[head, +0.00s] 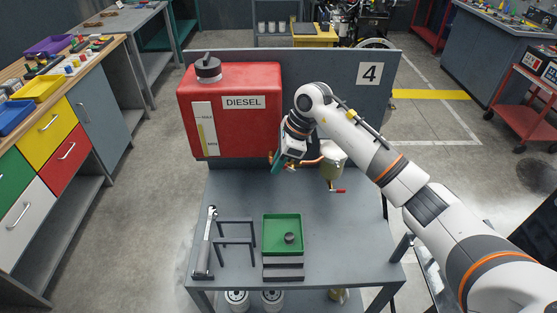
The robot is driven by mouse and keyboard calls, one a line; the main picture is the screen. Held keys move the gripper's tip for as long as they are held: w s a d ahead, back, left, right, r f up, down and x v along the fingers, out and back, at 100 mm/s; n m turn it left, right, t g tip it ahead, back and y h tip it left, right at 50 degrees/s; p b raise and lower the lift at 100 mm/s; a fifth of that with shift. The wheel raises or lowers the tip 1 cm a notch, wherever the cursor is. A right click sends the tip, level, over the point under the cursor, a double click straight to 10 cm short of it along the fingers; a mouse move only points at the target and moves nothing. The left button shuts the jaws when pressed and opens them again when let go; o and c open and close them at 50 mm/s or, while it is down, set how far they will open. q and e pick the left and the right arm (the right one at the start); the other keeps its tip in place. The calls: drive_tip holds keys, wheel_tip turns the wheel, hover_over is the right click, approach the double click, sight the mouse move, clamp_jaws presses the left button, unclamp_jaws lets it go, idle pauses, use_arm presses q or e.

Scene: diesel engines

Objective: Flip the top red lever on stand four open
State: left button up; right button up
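Stand four is a grey bench (345,225) with an upright back panel (335,75) that carries a "4" sign (370,73). A red diesel tank (235,125) stands on its left. A copper pipe (312,161) runs from near the tank to a pale filter (333,157). A lower red lever (338,191) sticks out to the right under the filter. My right gripper (278,167) is at the pipe beside the tank's lower right side. It covers the place there, so the top red lever cannot be made out. Its finger opening cannot be told. My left gripper is out of view.
A green tray (282,251) with a dark cap (290,238), a black stand (235,240) and a ratchet wrench (206,240) are at the bench front. White filters (237,298) sit below. The bench middle is clear.

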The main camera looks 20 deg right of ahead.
drive_tip(key=shift+c, duration=0.6)
clamp_jaws()
drive_tip(key=h+b, duration=0.1)
drive_tip(key=f+h+b, duration=0.1)
drive_tip(key=shift+w+a+g+h, duration=0.15)
drive_tip(key=shift+a+g+h, duration=0.2)
drive_tip(key=shift+g+h, duration=0.05)
drive_tip(key=shift+a+f+g+h+b, duration=0.1)
drive_tip(key=shift+f+g+h+b, duration=0.25)
drive_tip(key=shift+h+b, duration=0.5)
drive_tip(key=shift+a+f+g+h+b, duration=0.15)
drive_tip(key=shift+f+h+b, duration=0.35)
drive_tip(key=shift+h, duration=0.65)
drive_tip(key=shift+r, duration=0.1)
drive_tip(key=shift+o, duration=0.6)
unclamp_jaws()
